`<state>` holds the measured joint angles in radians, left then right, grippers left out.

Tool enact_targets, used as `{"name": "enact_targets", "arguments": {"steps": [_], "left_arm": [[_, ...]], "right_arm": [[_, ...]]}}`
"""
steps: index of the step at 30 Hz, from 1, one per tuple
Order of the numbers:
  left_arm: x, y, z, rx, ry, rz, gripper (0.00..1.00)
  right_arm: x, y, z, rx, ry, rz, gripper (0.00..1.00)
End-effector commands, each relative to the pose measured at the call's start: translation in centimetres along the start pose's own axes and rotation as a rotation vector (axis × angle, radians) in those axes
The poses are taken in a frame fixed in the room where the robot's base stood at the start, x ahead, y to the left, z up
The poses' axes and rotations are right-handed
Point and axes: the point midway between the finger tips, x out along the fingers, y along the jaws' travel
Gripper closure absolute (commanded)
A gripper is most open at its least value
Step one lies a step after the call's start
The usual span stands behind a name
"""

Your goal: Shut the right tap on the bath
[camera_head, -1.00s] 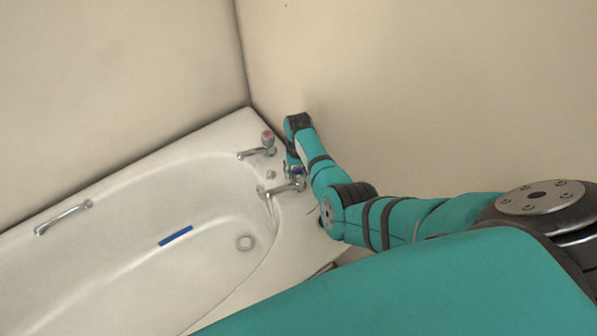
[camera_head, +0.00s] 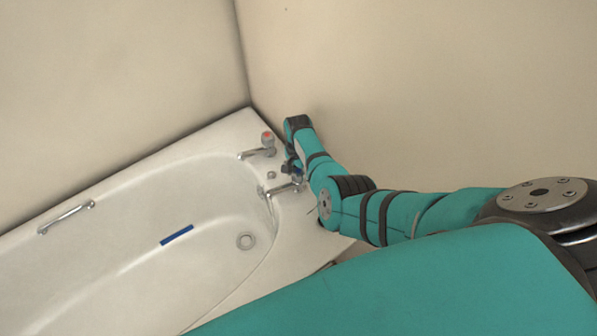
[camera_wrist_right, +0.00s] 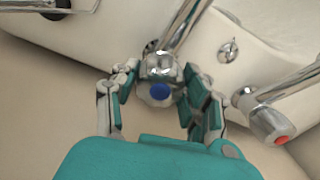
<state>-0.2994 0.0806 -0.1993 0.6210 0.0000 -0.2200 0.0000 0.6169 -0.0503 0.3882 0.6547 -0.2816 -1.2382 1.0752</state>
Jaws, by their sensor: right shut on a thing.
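The blue-capped tap (camera_wrist_right: 160,92) is chrome and stands on the end rim of the white bath. Its spout (camera_head: 283,189) points left over the basin in the head view. My right gripper (camera_wrist_right: 161,76) is shut on this tap's head, with one finger on each side of it in the wrist view. In the head view my right gripper (camera_head: 292,168) is small and partly hidden by my own arm. The bath (camera_head: 190,195) fills the left of the head view. My left gripper is not in view.
A red-capped tap (camera_head: 268,140) stands further back on the rim; it is to the right in the wrist view (camera_wrist_right: 268,122). A small chrome knob (camera_wrist_right: 228,50) sits between the taps. A grab handle (camera_head: 66,217) is on the bath's side. Walls stand close behind.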

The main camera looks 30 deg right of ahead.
Motion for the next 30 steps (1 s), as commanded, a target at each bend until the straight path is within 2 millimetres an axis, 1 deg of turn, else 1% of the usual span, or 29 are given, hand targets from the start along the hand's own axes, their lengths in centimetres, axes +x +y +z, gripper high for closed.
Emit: {"name": "enact_targets", "arguments": {"steps": [21,30], "left_arm": [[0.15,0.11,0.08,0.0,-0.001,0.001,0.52],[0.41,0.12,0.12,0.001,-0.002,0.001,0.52]], "right_arm": [[-0.01,-0.04,0.01,0.68,0.0,0.001,0.87],[-0.03,-0.04,-0.03,0.924,0.0,0.001,0.87]]}}
